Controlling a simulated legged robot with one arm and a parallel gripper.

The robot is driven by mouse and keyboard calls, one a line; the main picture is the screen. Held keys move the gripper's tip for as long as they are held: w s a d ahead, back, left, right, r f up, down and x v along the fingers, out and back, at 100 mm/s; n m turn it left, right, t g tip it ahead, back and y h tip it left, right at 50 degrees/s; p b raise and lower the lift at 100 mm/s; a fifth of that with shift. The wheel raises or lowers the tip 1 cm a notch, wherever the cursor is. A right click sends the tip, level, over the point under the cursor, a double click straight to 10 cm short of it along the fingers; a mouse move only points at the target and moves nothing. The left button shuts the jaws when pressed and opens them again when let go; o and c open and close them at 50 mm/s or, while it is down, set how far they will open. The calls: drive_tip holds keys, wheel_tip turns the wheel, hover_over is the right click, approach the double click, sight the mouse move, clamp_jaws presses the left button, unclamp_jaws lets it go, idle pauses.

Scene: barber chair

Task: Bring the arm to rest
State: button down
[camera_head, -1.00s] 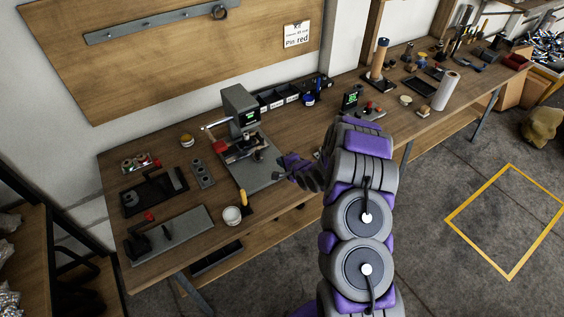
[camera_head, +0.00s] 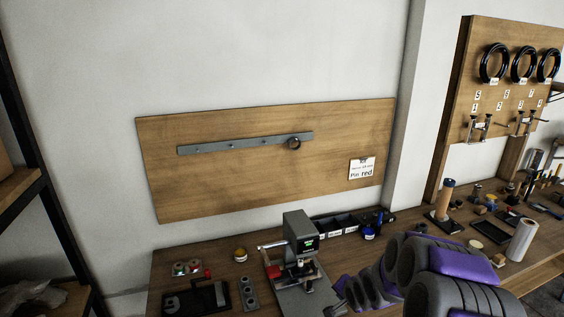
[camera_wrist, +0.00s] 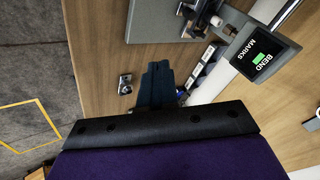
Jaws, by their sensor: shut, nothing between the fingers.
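My arm (camera_head: 438,272) enters the head view at the lower right, its purple and grey links bent over the workbench. My gripper (camera_head: 338,290) is at its left end, just right of the grey press-like machine (camera_head: 299,240); its tip is small and dark there. In the wrist view my gripper (camera_wrist: 157,78) is shut and empty, with wood behind it. The machine's screen (camera_wrist: 262,54), reading "BEND MARKS", shows at the upper right of that view. Whether the gripper touches anything is hard to tell.
The wooden workbench (camera_head: 215,256) holds a black fixture (camera_head: 197,298), a grey block with round holes (camera_head: 249,294), small bins (camera_head: 335,226) and a white roll (camera_head: 521,240). A pegboard panel (camera_head: 270,160) hangs behind. Dark shelving stands at the left. Floor (camera_wrist: 35,65) shows left in the wrist view.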

drive_tip(key=s+a+r+n+g, duration=0.1)
drive_tip(key=s+r+n+g, duration=0.2)
drive_tip(key=s, duration=1.1)
drive_tip(key=s+a+r+n+g, duration=0.2)
drive_tip(key=s+r, duration=0.6)
drive_tip(key=s, duration=0.7)
drive_tip(key=s+a+r+n+g+h, duration=0.1)
drive_tip(key=s+r+n+g, duration=0.3)
drive_tip(key=s, duration=1.1)
drive_tip(key=shift+s+a+r, duration=0.15)
drive_tip(key=shift+a+r, duration=0.2)
drive_tip(key=shift+r, duration=0.5)
